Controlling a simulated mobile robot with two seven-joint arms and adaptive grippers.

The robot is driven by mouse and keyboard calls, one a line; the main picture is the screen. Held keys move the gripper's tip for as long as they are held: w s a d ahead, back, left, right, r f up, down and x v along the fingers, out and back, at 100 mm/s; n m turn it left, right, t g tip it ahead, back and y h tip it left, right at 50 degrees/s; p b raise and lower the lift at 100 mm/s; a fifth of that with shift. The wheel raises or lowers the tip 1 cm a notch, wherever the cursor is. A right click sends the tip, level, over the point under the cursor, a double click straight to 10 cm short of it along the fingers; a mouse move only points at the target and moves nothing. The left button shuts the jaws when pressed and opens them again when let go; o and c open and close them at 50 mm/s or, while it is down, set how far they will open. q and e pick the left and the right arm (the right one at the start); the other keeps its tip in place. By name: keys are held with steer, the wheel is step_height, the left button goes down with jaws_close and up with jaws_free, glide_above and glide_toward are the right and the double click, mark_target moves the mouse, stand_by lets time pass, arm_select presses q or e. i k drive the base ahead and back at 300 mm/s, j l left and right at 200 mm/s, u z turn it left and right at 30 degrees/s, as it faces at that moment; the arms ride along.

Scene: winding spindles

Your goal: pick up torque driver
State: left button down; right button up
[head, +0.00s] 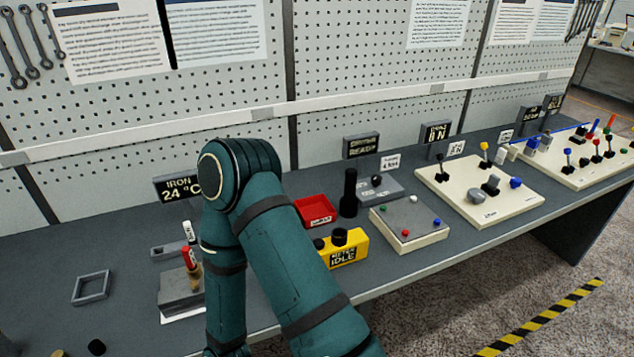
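A black upright cylinder (349,193) stands on the grey bench behind the yellow meter box. It looks like the torque driver, but no label on it can be read. A dark sign (361,146) behind it seems to end in "READY". Neither gripper is in view. One of my teal arms rises from the bottom edge, bends at a large joint and goes back down out of the frame, left of the black cylinder.
A red tray (315,211), a yellow meter box (342,250) and a grey box (381,191) surround the cylinder. A pale block with coloured knobs (410,239) is to the right, with larger boards (452,192) beyond. A square frame (91,288) lies at left. Pegboard backs the bench.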

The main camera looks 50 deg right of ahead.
mark_target(350, 181)
steer(key=z, duration=2)
steer(key=l+u, duration=0.15)
steer(key=u, duration=1.8)
steer(key=l+u, duration=0.25)
steer(key=k+l+u, duration=0.25)
steer(key=l+u, duration=0.3)
steer(key=k+l, duration=0.05)
